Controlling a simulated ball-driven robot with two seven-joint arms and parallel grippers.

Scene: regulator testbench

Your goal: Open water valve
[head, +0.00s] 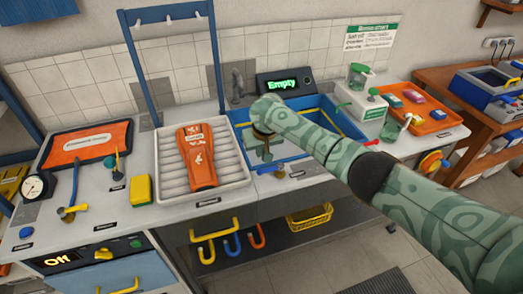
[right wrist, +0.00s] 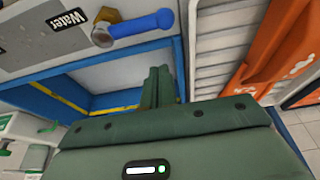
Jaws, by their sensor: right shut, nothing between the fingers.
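The water valve has a blue lever handle (right wrist: 142,26) on a brass fitting (right wrist: 103,33), beside a label reading "Water" (right wrist: 66,20), at the top of the right wrist view. In the head view its brass part (head: 279,174) shows small at the front edge of the blue sink (head: 240,116). My right gripper (head: 266,155) is over the sink, just behind the valve. In the right wrist view its green fingers (right wrist: 160,72) are together and empty, with a gap in the picture to the blue handle. My left gripper is not in view.
A display reading "Empty" (head: 283,85) stands behind the sink. A grey ribbed tray (head: 238,172) with an orange device (head: 199,157) is left of the sink. A red handle (head: 371,142) is at the sink's right front. A green-and-white dispenser (head: 366,102) stands to the right.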

